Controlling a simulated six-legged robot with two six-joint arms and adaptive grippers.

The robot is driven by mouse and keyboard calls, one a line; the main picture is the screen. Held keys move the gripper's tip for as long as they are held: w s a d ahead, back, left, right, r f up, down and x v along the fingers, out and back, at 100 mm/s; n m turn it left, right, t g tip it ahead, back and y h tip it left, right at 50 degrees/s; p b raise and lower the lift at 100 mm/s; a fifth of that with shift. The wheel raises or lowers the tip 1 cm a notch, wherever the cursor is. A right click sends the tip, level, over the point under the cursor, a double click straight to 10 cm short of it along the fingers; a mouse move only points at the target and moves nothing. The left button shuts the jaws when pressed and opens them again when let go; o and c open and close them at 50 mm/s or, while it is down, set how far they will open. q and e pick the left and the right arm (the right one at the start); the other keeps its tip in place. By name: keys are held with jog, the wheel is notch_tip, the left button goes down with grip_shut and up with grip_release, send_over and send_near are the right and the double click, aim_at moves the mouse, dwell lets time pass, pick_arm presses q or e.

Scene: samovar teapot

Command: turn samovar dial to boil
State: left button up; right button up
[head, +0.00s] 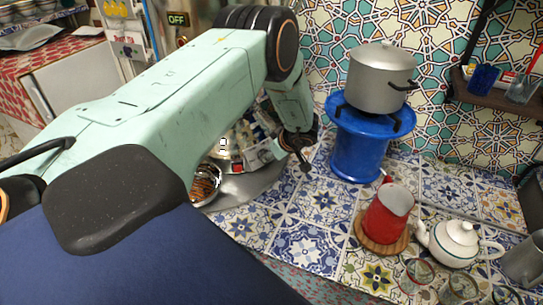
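My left arm comes in from the left and crosses the upper middle of the head view. Its dark gripper (296,152) points down near the middle, over the counter beside a shiny rounded metal body (238,140), which looks like the samovar. The arm hides most of that body, and I cannot make out its dial. The gripper is small and dark, so I cannot tell whether its fingers are open or touching anything. A sign reading OFF (177,19) shows at the upper left. My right gripper is not in view.
A blue stand (358,145) holds a grey lidded pot (380,78) right of the gripper. A red pot (388,214), a white teapot (454,243) and several glasses stand at the lower right. The tiled counter (305,243) is clear in the middle.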

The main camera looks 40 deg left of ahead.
pick_arm(q)
jog(key=shift+m, duration=0.6)
jog(key=shift+g, duration=0.3)
jog(key=o, duration=1.1)
jog(key=shift+o, duration=0.2)
jog(key=v, duration=1.2)
jog(key=shift+d+f, duration=0.1)
